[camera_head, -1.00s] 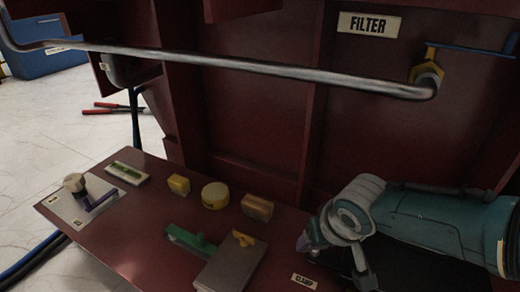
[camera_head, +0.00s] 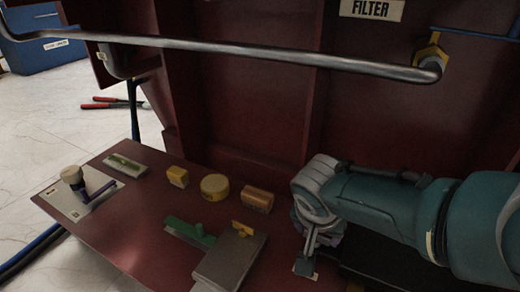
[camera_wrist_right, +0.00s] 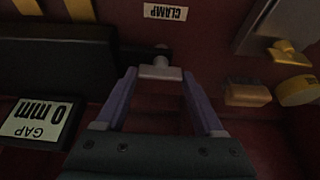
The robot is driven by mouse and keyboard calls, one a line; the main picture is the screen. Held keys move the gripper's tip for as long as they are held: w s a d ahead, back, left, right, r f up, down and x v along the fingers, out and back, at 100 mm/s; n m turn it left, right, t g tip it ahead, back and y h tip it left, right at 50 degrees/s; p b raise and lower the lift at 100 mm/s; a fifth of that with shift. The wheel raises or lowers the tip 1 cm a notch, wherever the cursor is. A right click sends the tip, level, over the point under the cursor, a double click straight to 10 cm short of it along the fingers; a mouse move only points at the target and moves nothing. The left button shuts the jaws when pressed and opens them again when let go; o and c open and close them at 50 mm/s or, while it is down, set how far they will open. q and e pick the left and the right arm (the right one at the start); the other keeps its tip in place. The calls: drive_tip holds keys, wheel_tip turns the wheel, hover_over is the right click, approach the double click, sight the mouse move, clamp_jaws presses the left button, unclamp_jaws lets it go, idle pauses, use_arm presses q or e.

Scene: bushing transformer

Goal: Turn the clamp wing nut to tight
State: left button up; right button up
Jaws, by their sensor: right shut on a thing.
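The clamp wing nut (camera_wrist_right: 160,70) is a small grey T-shaped piece on a dark stem, seen in the right wrist view. Its wide bar lies between my right gripper's two purple fingertips (camera_wrist_right: 160,76), which are shut on it. A white CLAMP label (camera_wrist_right: 166,12) is beyond it. In the head view my right gripper (camera_head: 310,252) reaches down to the right part of the dark red shelf, and the nut is hidden or too small to make out there. My left gripper is not in view.
On the shelf (camera_head: 130,235) are a grey box (camera_head: 230,258), a green-handled tool (camera_head: 188,231) and yellow pieces (camera_head: 214,187). A metal pipe (camera_head: 270,56) crosses above.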

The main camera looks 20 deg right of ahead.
idle(0.4)
drive_tip(key=o, duration=1.4)
drive_tip(key=shift+s+a+r+p, duration=0.1)
drive_tip(key=shift+r+p, duration=0.4)
drive_tip(key=shift+p, duration=0.05)
drive_tip(key=p+v, duration=0.9)
